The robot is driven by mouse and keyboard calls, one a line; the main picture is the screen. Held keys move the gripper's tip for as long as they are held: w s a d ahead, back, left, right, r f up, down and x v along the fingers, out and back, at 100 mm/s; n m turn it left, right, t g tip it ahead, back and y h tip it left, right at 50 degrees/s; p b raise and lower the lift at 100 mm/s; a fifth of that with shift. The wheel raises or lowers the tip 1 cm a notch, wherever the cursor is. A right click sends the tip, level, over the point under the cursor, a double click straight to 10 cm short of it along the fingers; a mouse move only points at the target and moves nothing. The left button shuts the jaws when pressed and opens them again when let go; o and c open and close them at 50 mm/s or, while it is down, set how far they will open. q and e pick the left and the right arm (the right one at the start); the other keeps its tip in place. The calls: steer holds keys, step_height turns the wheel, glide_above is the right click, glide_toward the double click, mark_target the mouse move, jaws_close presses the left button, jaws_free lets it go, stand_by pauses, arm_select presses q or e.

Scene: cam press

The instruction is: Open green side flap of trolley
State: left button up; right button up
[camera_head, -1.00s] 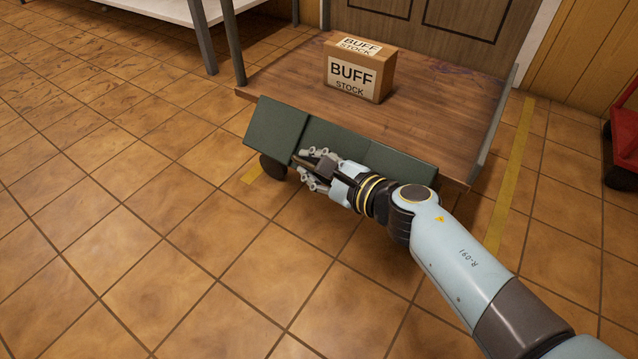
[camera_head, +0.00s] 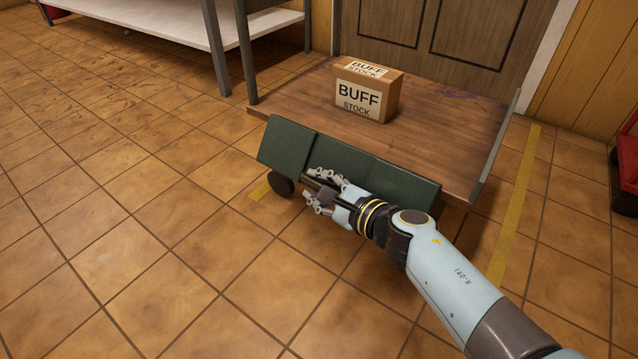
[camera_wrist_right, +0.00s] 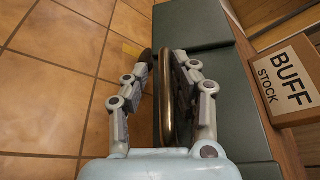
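The trolley has a wooden deck (camera_head: 440,135) and a dark green side flap (camera_head: 405,185) along its near edge. The flap's green surface shows as several panels, sloping down and outward from the deck. My right gripper (camera_head: 318,190) is at the flap's outer face, left of its middle. In the right wrist view the green surface (camera_wrist_right: 210,70) lies just right of the gripper (camera_wrist_right: 165,75). A bronze-coloured bar (camera_wrist_right: 168,105), which looks like a handle, runs between the spread fingers. The right finger is close to it; a gap shows on the left. My left gripper is out of view.
A cardboard box marked BUFF STOCK (camera_head: 367,92) stands on the deck. A dark wheel (camera_head: 281,184) shows below the flap's left end. A white shelf (camera_head: 200,22) is at back left, a red object (camera_head: 627,160) at far right. The tiled floor in front is clear.

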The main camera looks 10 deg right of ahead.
steer(key=shift+d+r, duration=0.1)
steer(key=shift+r, duration=0.05)
steer(key=v, duration=1.1)
steer(key=shift+s+d, duration=0.2)
steer(key=shift+s, duration=0.15)
